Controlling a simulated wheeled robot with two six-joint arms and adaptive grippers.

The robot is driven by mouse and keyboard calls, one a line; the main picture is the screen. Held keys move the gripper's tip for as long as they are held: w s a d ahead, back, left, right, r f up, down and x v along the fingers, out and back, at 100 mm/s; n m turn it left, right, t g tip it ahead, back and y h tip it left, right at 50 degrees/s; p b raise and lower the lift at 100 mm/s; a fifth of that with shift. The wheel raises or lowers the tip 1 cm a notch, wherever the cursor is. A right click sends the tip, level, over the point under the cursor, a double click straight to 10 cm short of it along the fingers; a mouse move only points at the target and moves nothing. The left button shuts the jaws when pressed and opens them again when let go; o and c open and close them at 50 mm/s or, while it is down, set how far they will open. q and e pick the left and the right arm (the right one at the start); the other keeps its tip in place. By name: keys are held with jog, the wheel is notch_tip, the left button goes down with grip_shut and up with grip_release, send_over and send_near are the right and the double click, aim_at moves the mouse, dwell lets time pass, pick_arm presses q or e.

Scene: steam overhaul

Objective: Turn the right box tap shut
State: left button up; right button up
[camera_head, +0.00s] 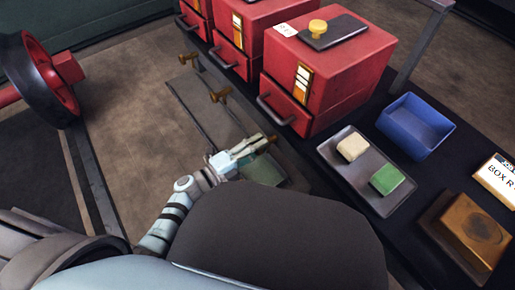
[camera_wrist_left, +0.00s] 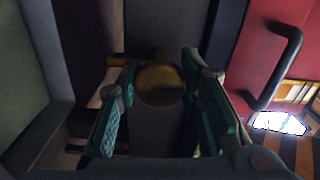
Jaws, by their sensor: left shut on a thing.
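Three brass taps stand in a row in front of the red boxes in the head view. The right box tap (camera_head: 272,138) is the nearest of them, below the right red box (camera_head: 335,70). My left gripper (camera_head: 262,145) reaches it from the lower left and is shut on it. In the left wrist view the tap's rounded brass body (camera_wrist_left: 160,86) sits between the green fingers of my left gripper (camera_wrist_left: 160,110). The fingers partly hide the tap in the head view, and its handle angle is hard to tell. My right gripper is out of view.
The middle tap (camera_head: 219,96) and far tap (camera_head: 190,60) stand farther along the row. A drawer handle (camera_head: 275,110) juts out close to my gripper. A grey tray (camera_head: 373,199) with cream and green blocks and a blue bin (camera_head: 415,125) lie to the right.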

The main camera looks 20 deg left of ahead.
pick_arm(q)
jog(key=shift+f+m, duration=0.1)
jog(key=shift+m, duration=0.4)
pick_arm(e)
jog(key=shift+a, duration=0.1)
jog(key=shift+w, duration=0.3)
pick_arm(q)
jog(key=o, duration=1.2)
jog(key=shift+s+a, duration=0.15)
jog(key=v, duration=1.1)
jog(key=shift+s+a, duration=0.15)
jog(key=shift+s, duration=0.2)
